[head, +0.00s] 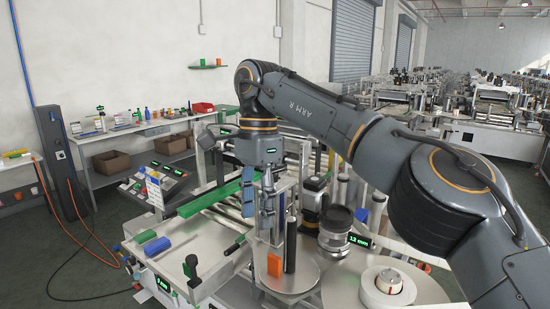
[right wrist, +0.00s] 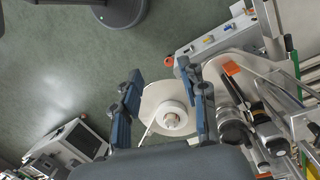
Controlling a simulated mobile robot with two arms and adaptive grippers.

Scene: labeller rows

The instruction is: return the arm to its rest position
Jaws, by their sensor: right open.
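My right arm, marked ARM-R (head: 330,115), reaches across the head view from the right edge to above the labelling machine. Its right gripper (head: 258,220) points down over the machine, above and slightly left of an orange block (head: 274,265). In the right wrist view the right gripper (right wrist: 160,76) has its two fingers spread wide, with nothing held between them. A white label roll (right wrist: 172,118) shows below, between the fingers. My left gripper is in neither view.
A wall bench (head: 135,130) stands beyond open floor.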

